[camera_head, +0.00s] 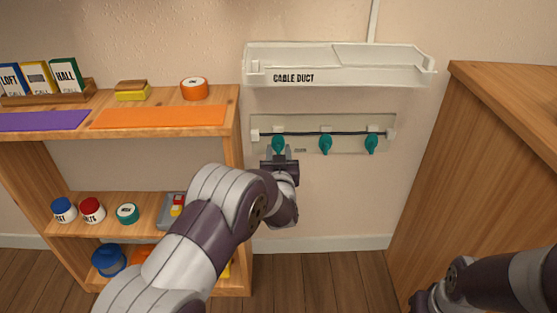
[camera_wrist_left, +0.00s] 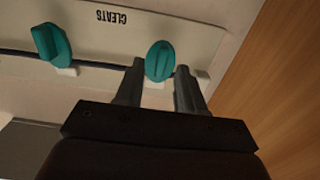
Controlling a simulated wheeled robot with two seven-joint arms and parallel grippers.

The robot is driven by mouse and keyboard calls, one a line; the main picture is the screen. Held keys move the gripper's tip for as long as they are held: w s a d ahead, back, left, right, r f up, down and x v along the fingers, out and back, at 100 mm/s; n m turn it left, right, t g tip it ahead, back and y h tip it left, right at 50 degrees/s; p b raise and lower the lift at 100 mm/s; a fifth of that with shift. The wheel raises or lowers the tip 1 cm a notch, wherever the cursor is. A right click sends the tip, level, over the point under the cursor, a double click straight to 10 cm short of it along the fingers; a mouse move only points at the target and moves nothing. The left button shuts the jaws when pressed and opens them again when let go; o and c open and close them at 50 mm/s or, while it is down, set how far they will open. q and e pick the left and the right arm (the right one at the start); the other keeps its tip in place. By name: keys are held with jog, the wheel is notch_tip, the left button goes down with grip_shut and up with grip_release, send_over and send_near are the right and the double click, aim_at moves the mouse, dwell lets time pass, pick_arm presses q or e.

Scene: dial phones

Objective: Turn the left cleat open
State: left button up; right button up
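The left cleat (camera_head: 278,143) is a teal knob on a pale wall panel, the leftmost of three. A dark cable (camera_head: 304,133) runs along the panel at the cleats. My left gripper (camera_head: 279,153) is just below this cleat, fingers apart. In the left wrist view, which sees the panel upside down, the cleat (camera_wrist_left: 160,60) shows between and just beyond the two open fingertips (camera_wrist_left: 158,76). I cannot tell whether they touch it.
A white cable duct (camera_head: 340,66) juts out above the panel. A wooden shelf (camera_head: 233,150) with jars and other items stands close on the left. A wooden cabinet (camera_head: 470,150) stands on the right. The wall below the panel is clear.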

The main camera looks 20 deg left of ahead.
pick_arm(q)
jog(key=shift+w+a, duration=0.1)
jog(key=shift+w, duration=0.15)
grip_shut()
